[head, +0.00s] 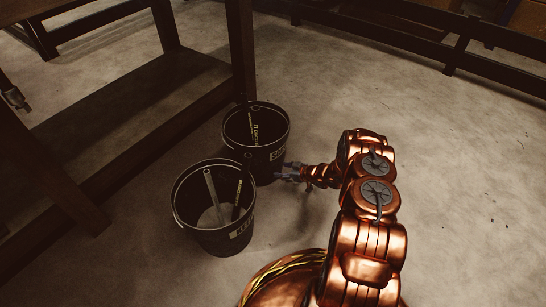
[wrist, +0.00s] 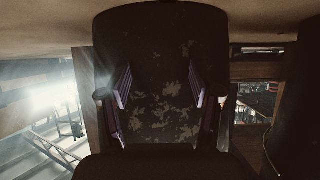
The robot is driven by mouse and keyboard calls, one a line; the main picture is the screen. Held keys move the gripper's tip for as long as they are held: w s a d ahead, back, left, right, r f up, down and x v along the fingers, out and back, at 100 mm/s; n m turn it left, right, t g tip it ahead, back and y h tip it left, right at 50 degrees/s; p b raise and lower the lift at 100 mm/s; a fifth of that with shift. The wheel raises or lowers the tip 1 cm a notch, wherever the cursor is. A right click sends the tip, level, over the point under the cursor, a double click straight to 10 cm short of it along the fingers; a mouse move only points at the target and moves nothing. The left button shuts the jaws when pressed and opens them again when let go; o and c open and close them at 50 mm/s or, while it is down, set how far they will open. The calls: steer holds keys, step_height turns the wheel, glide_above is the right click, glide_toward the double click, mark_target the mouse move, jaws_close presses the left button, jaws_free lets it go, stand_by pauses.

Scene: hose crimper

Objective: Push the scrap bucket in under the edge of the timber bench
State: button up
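The scrap bucket (head: 236,131) is black, upright on the floor beside the front leg of the timber bench (head: 190,107). Its pale label, partly readable as "SC", faces right, and long dark scrap pieces lie inside. My gripper (head: 281,171) is low at the bucket's right side, its fingers pointing at the wall. I cannot tell if they touch it. In the wrist view, my gripper (wrist: 160,95) has its two fingers well apart. A dark, scuffed surface (wrist: 160,50), apparently the bucket wall, fills the space in front of them.
A second black bucket (head: 190,229), its label starting "KE", stands nearer, close to the scrap bucket and the bench's lower beam. It holds a grey strip. Open concrete floor (head: 440,150) lies to the right. A dark low rail (head: 400,45) runs along the back.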

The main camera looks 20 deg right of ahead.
steer(key=shift+w+a+b, duration=0.35)
steer(key=shift+w+a, duration=0.3)
steer(key=shift+w, duration=0.4)
steer(key=shift+w+a+b, duration=0.3)
steer(key=shift+w+a, duration=0.4)
steer(key=shift+w, duration=0.4)
steer(key=shift+w+a+b, duration=0.35)
steer(key=shift+w+a, duration=0.3)
steer(key=shift+w, duration=0.4)
steer(key=shift+w+a+b, duration=0.45)
steer(key=shift+w, duration=0.35)
steer(key=shift+w+a+b, duration=0.45)
steer(key=shift+w+a, duration=0.05)
steer(key=shift+w, duration=0.3)
steer(key=shift+w+a+b, duration=0.45)
steer(key=shift+w, duration=0.35)
steer(key=shift+s+d+p, duration=0.3)
steer(key=shift+s+d, duration=0.25)
steer(key=shift+s, duration=0.3)
steer(key=shift+s+d+p, duration=0.3)
steer(key=shift+s+d, duration=0.2)
steer(key=shift+s, duration=0.35)
steer(key=shift+s+d+p, duration=0.3)
steer(key=shift+s+d, duration=0.25)
steer(key=shift+s, duration=0.3)
